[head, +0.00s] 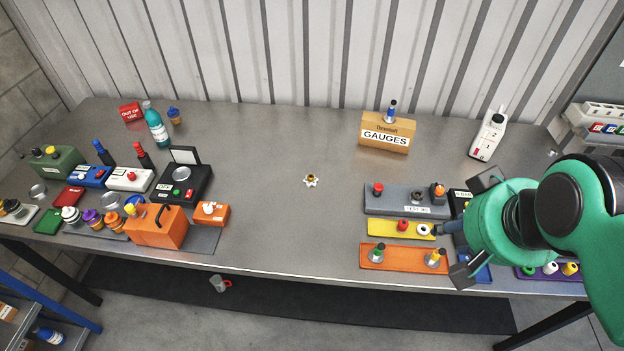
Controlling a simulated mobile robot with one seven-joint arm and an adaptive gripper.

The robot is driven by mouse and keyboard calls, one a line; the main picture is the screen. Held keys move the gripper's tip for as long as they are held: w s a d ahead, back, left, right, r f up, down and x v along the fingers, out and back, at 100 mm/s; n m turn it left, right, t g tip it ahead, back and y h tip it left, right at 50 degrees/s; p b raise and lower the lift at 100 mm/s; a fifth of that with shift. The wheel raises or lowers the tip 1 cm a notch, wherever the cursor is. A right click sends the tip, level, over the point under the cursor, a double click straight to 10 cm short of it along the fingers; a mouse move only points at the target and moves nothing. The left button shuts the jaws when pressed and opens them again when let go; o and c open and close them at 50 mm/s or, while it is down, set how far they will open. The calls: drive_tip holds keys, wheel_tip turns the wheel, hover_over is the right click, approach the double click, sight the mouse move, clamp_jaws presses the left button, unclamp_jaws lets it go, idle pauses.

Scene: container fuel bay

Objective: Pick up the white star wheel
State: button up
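The white star wheel (311,181) lies alone on the bare middle of the metal bench. It is small, with a star-shaped white rim and a yellow and dark centre. My gripper (472,229) is at the right side of the bench, above the trays there and well apart from the wheel. Its two dark fingers are spread wide and it looks open. No held thing is clear between them. My green arm and gripper hide part of the right end of the bench.
Grey (398,208), yellow (384,228) and orange (374,260) trays with small parts lie right of the wheel. A GAUGES box (376,139) stands behind it. Boxes, including an orange case (155,235), crowd the left. The bench around the wheel is clear.

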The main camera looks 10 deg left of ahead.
drive_tip(key=shift+o, duration=0.4)
drive_tip(key=w+a+g+p, duration=0.1)
drive_tip(key=w+a, duration=0.3)
drive_tip(key=w, duration=0.5)
drive_tip(key=w+a+f+p, duration=0.1)
drive_tip(key=w+a, duration=0.3)
drive_tip(key=w, duration=0.4)
drive_tip(key=w+a+g+p, duration=0.1)
drive_tip(key=w+a, duration=0.2)
drive_tip(key=w, duration=0.6)
drive_tip(key=w+a+f+g, duration=0.1)
drive_tip(key=w+a+f, duration=0.7)
drive_tip(key=a+f, duration=0.1)
drive_tip(key=w+a+f+g+p, duration=0.1)
drive_tip(key=w+a+f, duration=0.6)
drive_tip(key=a+f, duration=0.3)
wheel_tip(320, 180, down, 3)
drive_tip(key=shift+w+a+r+p, duration=0.2)
drive_tip(key=shift+w+p, duration=0.1)
drive_tip(key=shift+w, duration=0.1)
drive_tip(key=shift+f, duration=0.1)
hover_over(310, 178)
drive_tip(key=shift+f+b, duration=0.3)
drive_tip(key=shift+f, duration=3.85)
